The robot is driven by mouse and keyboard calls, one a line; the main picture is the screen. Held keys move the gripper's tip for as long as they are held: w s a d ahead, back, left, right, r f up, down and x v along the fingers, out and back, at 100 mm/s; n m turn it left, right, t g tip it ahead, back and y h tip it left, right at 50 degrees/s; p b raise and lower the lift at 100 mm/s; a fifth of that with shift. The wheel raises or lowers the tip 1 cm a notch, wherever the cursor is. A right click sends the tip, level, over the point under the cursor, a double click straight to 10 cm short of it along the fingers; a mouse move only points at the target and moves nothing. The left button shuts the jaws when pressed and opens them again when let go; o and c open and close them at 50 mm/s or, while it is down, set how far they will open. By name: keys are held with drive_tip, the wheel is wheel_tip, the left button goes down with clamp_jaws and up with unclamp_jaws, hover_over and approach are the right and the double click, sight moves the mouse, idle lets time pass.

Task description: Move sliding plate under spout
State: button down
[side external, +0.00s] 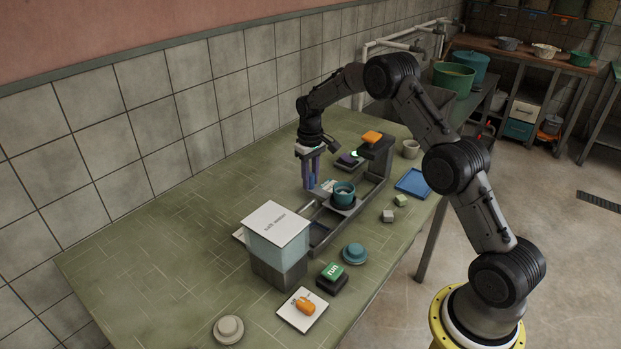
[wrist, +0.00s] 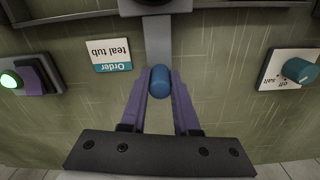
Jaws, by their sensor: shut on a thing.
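My gripper (side external: 310,186) has purple fingers and is shut on a blue knob (wrist: 160,83), seen between the fingertips in the wrist view. The knob sits at the end of a flat grey bar (wrist: 158,40) that runs to the dark rail assembly. In the side view a teal tub (side external: 343,190) stands upright on a small dark plate (side external: 342,206) on the long dark rail (side external: 320,234). The gripper is just left of the tub. A thin tube (side external: 307,208) points from the tank toward the rail. An orange-topped upright (side external: 378,152) stands at the rail's far end.
A tank (side external: 277,250) with a lettered white lid stands at the rail's near end. A green run button (side external: 332,271), a teal lid (side external: 355,253) and a blue tray (side external: 413,182) lie nearby. An order card (wrist: 112,55) and salt dial (wrist: 298,70) flank the bar.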

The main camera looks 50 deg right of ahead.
drive_tip(key=a, duration=1.3)
drive_tip(key=shift+w+a+r, duration=0.1)
drive_tip(key=shift+a, duration=0.15)
drive_tip(key=c, duration=0.6)
unclamp_jaws()
drive_tip(key=shift+c, duration=0.2)
drive_tip(key=shift+r, duration=0.2)
wheel_tip(320, 180, up, 13)
drive_tip(key=shift+r, duration=0.2)
